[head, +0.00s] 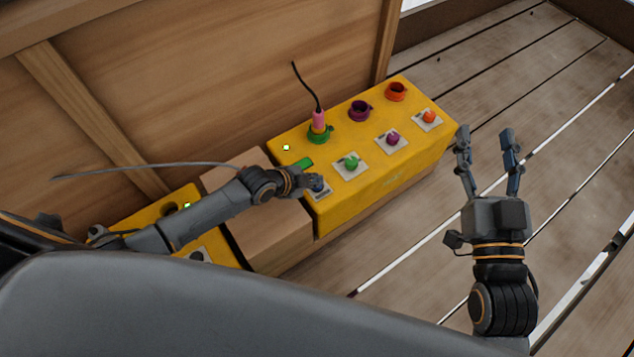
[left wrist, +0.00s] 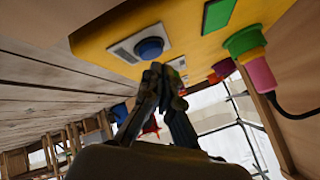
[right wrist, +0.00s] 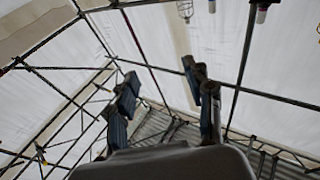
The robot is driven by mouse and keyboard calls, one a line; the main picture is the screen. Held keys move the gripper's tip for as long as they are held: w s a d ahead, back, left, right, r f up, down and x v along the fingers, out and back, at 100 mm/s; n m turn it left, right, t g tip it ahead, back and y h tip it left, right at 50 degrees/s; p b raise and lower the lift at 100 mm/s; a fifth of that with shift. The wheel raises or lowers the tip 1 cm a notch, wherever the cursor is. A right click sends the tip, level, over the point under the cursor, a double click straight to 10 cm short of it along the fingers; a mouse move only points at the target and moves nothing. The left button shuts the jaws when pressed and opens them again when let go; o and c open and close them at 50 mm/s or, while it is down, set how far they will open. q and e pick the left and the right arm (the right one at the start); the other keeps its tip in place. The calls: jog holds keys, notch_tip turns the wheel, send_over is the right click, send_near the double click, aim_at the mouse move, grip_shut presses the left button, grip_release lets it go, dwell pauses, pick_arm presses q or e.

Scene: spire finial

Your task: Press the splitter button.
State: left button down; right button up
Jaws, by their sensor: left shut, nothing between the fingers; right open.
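A yellow splitter box (head: 375,172) has a row of round buttons on pale plates: green (head: 351,162), purple (head: 393,138) and orange (head: 429,116). A blue button (left wrist: 150,47) shows in the left wrist view; in the head view its plate (head: 322,194) is partly covered by my left gripper. My left gripper (head: 317,183) is shut and empty, its tips close to the blue button. I cannot tell whether they touch it. My right gripper (head: 485,135) is open and empty, right of the box.
A pink plug (head: 318,120) with a black cable sits in the green socket (head: 319,137). The purple socket (head: 359,110) and orange socket (head: 396,91) are empty. Another yellow box (head: 155,213) is partly behind my left arm. A wooden wall (head: 210,70) stands behind; slatted floor lies right.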

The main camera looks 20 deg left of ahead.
pick_arm(q)
jog(key=shift+r, duration=0.2)
pick_arm(e)
jog(key=shift+w+d+f+g, duration=0.1)
jog(key=shift+f+g, duration=0.5)
jog(key=shift+f, duration=0.4)
